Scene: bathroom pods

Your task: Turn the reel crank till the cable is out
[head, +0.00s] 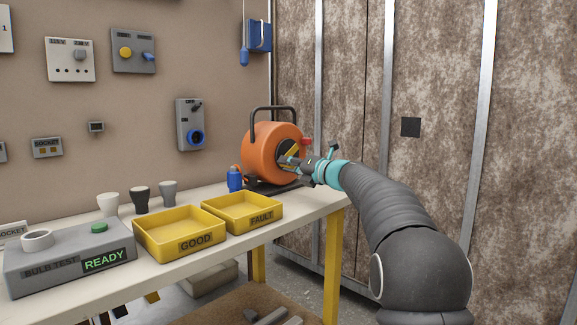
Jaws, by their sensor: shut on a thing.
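The orange cable reel (259,146) stands on the bench at its right end, with a dark carrying handle over the top. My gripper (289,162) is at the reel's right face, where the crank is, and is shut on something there. The crank (293,150) is mostly hidden by my gripper, with a yellow part showing at the reel's dark hub. A small red part (306,142) shows just above my gripper; I cannot tell if it belongs to the crank. A blue plug-like piece (235,179) is at the reel's left foot.
Yellow trays marked GOOD (180,250) and FAULT (241,224) stand on the bench left of the reel. A grey bulb tester (70,262) reading READY is at the front left. A wall switch box (190,125) hangs behind. A panelled wall (430,70) stands behind my arm.

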